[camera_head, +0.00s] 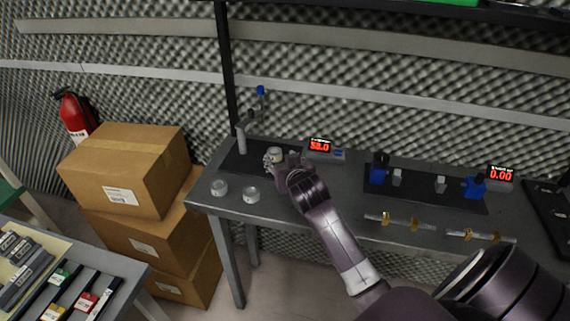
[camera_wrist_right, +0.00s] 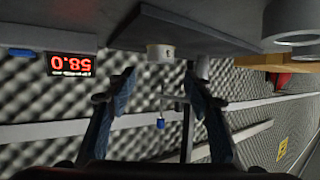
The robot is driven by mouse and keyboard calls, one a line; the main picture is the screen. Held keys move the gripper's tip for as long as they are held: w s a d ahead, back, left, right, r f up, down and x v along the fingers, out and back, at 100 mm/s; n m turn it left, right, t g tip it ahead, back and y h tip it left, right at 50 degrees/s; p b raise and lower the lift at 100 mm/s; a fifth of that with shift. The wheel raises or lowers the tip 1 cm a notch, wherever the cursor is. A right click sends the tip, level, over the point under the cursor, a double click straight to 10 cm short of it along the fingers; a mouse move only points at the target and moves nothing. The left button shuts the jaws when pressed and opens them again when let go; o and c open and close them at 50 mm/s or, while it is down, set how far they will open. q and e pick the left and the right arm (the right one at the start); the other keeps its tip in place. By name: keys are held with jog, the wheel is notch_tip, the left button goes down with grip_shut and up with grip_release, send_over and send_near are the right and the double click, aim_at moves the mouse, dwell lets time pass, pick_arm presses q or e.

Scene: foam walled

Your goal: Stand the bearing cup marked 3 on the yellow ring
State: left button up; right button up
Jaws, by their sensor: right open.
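A small pale cup (camera_head: 276,153) stands on the dark mat (camera_head: 240,162) at the left of the grey bench. In the right wrist view, which is upside down, the cup (camera_wrist_right: 160,52) carries a small dark mark that is too small to read surely. My right gripper (camera_head: 271,160) is at this cup in the head view. The wrist view shows its two fingers (camera_wrist_right: 159,86) apart, with the cup beyond the gap between them and nothing held. Two more pale cups (camera_head: 219,187) (camera_head: 251,194) stand at the bench's front left. I cannot make out a yellow ring. My left gripper is not in view.
A grey stand (camera_head: 241,139) with a blue-tipped arm rises behind the cup. A red display (camera_head: 320,146) stands to its right. Blue fixtures (camera_head: 377,174) and clear rods with yellow fittings (camera_head: 399,221) lie farther right. Cardboard boxes (camera_head: 125,170) are stacked left of the bench.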

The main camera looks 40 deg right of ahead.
jog(key=shift+v, duration=2.55)
jog(key=shift+c, duration=0.7)
